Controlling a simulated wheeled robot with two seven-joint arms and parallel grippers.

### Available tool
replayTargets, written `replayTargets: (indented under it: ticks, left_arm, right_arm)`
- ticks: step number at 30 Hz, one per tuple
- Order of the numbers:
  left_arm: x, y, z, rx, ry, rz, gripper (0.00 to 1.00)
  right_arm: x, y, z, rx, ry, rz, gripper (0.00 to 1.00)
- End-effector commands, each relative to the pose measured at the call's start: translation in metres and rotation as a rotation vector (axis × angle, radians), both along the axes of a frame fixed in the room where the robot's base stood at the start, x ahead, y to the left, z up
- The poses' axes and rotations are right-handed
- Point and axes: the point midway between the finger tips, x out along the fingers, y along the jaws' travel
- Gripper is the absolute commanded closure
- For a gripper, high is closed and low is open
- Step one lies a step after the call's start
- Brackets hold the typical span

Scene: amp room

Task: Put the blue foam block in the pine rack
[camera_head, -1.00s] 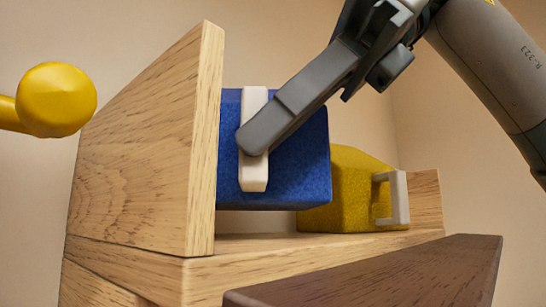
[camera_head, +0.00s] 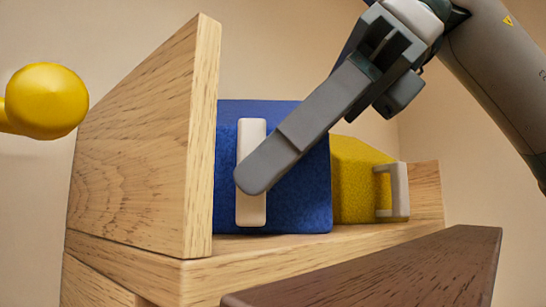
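The blue foam block (camera_head: 300,195) is inside the pine rack (camera_head: 145,150), just right of its tall left side panel. Its underside looks level with the rack's shelf, and I see no clear gap below it. A white handle (camera_head: 251,210) stands upright on its front face. My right gripper (camera_head: 255,178) comes in from the upper right, with a finger lying across the handle. The finger hides part of the handle, and the other finger is hidden behind it; the gripper appears shut on the handle. My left gripper is not in view.
A yellow foam block (camera_head: 355,180) with a white handle (camera_head: 398,190) sits on the shelf to the right of the blue one. A dark brown wooden board (camera_head: 400,265) crosses in front of the rack. A yellow rounded knob (camera_head: 45,100) is at the far left.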

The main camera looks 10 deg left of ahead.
Motion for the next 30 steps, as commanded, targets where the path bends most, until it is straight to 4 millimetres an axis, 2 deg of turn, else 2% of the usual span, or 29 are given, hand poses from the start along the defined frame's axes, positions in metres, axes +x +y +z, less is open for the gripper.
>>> replayTargets:
  ticks: [10, 14, 30]
  left_arm:
    - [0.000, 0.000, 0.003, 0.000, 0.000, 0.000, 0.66]
    - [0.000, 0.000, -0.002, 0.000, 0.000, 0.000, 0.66]
    - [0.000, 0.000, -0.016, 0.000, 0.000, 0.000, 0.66]
  right_arm:
    - [0.000, 0.000, 0.004, 0.000, 0.000, 0.000, 0.67]
    - [0.001, -0.006, 0.009, 0.002, 0.001, -0.002, 0.67]
    - [0.009, -0.062, 0.066, 0.003, 0.000, -0.001, 0.67]
